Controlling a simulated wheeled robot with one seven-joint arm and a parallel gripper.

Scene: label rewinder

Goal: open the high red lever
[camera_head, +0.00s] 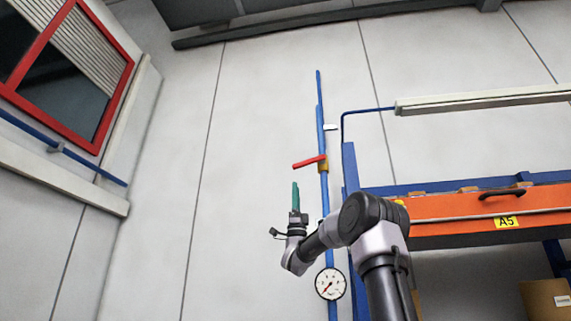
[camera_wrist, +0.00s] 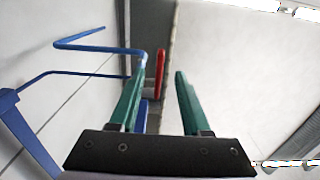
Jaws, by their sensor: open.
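The red lever (camera_head: 309,162) sticks out to the left from a brass-coloured valve (camera_head: 322,165) on the upright blue pipe (camera_head: 324,205). In the wrist view the red lever (camera_wrist: 160,73) lies beyond the fingertips, between the two green fingers and nearer the left one. My gripper (camera_head: 295,184) points up just below and left of the lever in the head view. It also shows in the wrist view (camera_wrist: 161,85), open and with nothing between its fingers. I cannot tell how far the lever is from the fingertips in depth.
A round pressure gauge (camera_head: 330,284) sits lower on the pipe. An orange beam (camera_head: 480,212) with a black handle and an A5 label stands at the right. A red-framed window (camera_head: 75,75) is at upper left. The wall left of the lever is clear.

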